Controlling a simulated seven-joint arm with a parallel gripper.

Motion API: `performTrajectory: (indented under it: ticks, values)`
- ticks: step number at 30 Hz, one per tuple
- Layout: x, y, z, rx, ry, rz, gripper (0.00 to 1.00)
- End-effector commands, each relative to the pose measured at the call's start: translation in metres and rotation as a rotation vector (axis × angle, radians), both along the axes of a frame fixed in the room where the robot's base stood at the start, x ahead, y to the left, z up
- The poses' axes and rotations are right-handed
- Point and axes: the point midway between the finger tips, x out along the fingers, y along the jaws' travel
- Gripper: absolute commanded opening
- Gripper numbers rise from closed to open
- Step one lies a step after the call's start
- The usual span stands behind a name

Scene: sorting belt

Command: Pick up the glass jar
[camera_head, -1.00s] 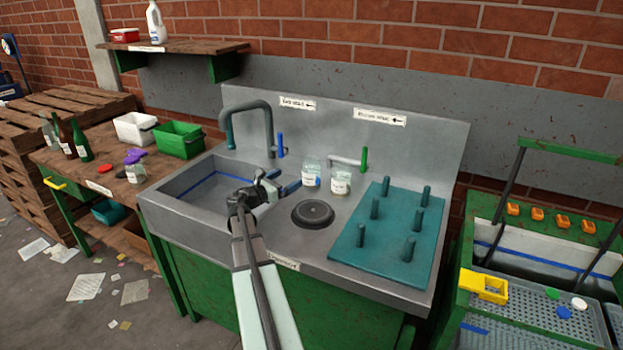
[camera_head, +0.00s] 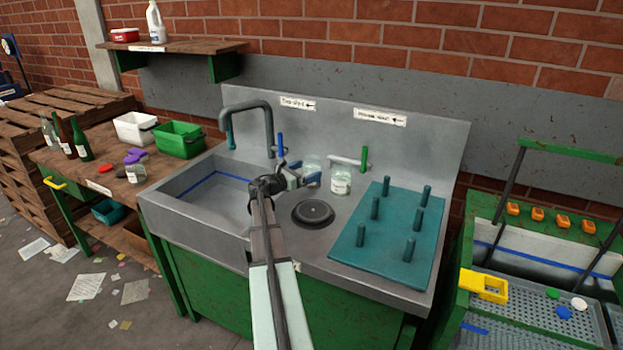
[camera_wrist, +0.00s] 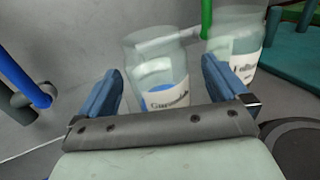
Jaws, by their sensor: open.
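Two labelled glass jars stand on the grey counter to the right of the sink; I cannot tell which one the task means. The left jar (camera_head: 312,162) is partly hidden by my gripper in the head view. In the wrist view this left jar (camera_wrist: 158,75) stands upright between and beyond my fingers, with a blue patch at its label. The right jar (camera_head: 340,181) is clear of my gripper, and in the wrist view it (camera_wrist: 238,45) shows past the right finger. My gripper (camera_head: 307,180) is open with blue fingers, just in front of the left jar; contact cannot be told.
A round dark disc (camera_head: 313,213) lies on the counter near my arm. A teal pegboard (camera_head: 388,238) lies to the right. The sink (camera_head: 213,195) with its grey tap (camera_head: 268,125) is on the left. A green-handled spout (camera_head: 364,158) stands behind the jars.

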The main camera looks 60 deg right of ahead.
Motion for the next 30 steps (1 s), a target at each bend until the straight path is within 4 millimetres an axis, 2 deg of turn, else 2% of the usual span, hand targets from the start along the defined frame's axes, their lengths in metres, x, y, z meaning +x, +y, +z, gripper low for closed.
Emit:
performTrajectory:
  ticks: [5,15,23,30]
  values:
    - [-0.002,-0.01,-0.002,0.0,0.0,0.0,1.0]
    - [-0.015,-0.048,-0.005,-0.001,0.0,0.0,1.0]
    - [-0.016,-0.049,-0.005,-0.001,0.0,0.001,1.0]
    - [-0.016,-0.049,-0.005,-0.001,0.0,0.001,0.77]
